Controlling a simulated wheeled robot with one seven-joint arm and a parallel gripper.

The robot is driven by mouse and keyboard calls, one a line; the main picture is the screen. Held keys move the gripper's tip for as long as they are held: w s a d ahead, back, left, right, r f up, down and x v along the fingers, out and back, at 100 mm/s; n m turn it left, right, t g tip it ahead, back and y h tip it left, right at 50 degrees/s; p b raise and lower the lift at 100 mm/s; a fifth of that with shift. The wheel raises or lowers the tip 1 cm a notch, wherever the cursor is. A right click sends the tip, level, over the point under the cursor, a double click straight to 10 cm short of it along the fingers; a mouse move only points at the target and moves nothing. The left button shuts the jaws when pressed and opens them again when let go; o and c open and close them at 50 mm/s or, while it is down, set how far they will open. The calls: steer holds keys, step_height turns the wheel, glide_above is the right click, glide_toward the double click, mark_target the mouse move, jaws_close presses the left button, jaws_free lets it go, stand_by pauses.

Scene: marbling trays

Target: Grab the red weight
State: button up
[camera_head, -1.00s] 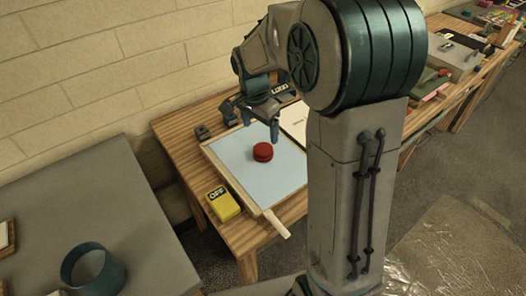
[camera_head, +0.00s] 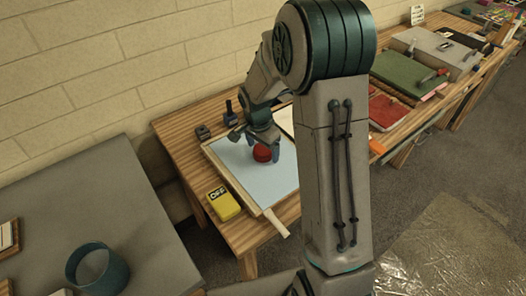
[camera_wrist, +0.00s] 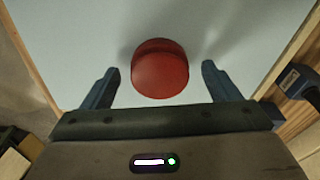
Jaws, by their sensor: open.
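The red weight (camera_head: 262,153) is a short round red piece lying on the pale blue sheet of a wood-framed tray (camera_head: 268,187). In the wrist view the red weight (camera_wrist: 159,68) sits between and slightly beyond the two blue fingertips, with a gap on each side. My gripper (camera_head: 258,146) is open and empty, right at the weight in the head view. In the wrist view my gripper (camera_wrist: 160,78) has a finger on either side of the weight, neither touching it. In the head view one finger partly covers the weight.
A yellow box (camera_head: 223,204) stands by the tray's front left edge. A dark bottle (camera_head: 230,113) and a small dark block (camera_head: 203,133) stand behind the tray.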

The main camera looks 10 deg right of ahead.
steer(key=c, duration=1.4)
steer(key=shift+r, duration=0.1)
steer(key=shift+c, duration=0.2)
